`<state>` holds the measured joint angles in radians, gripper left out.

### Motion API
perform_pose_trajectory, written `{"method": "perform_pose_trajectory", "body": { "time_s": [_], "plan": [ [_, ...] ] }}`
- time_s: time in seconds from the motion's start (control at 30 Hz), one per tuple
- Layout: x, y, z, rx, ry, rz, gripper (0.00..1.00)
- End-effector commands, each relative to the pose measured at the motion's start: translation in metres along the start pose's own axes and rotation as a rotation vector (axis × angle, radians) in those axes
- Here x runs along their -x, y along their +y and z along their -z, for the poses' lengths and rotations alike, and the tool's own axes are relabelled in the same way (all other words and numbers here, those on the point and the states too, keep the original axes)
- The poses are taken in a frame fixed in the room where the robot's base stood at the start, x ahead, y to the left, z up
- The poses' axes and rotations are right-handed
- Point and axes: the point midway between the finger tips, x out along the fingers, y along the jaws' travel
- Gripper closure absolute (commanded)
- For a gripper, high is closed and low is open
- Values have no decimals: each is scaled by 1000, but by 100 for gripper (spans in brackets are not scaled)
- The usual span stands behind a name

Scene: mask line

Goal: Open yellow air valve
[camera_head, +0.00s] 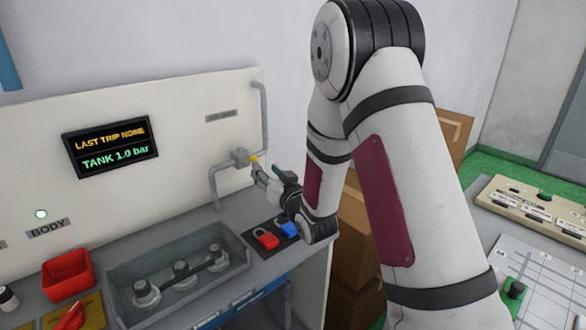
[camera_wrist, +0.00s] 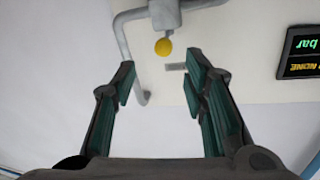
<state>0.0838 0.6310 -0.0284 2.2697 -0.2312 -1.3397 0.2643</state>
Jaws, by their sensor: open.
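The yellow air valve handle (camera_head: 254,158) sits on a grey valve body (camera_head: 240,157) in a grey pipe on the cream back panel. In the wrist view the handle shows as a round yellow knob (camera_wrist: 163,47), with the valve body (camera_wrist: 165,15) above it in the picture. My gripper (camera_head: 258,173) is in front of the valve, close to the handle. In the wrist view my gripper (camera_wrist: 160,80) is open and empty. The knob lies ahead of the gap between the fingers, and no contact shows.
A dark display (camera_head: 110,147) reads "LAST TRIP NONE" and "TANK 1.0 bar". Below stand a grey tray (camera_head: 120,302) with metal fittings, a red bin (camera_head: 68,275), a red padlock (camera_head: 265,239) and a blue padlock (camera_head: 287,229). Cardboard boxes (camera_head: 355,235) stand behind my arm.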

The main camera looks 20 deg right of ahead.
Motion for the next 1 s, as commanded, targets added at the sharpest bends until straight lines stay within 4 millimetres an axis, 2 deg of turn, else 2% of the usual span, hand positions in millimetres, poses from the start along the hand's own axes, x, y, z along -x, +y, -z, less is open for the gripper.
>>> {"method": "perform_pose_trajectory", "body": {
  "time_s": [0.1,0.3,0.67,1.0],
  "plan": [
    [22,1,0,-1,-1,-2,60],
    [52,-1,3,4,-3,-2,60],
    [55,-4,29,63,-145,-65,60],
    [76,-8,52,102,-284,-123,60]
  ]
}}
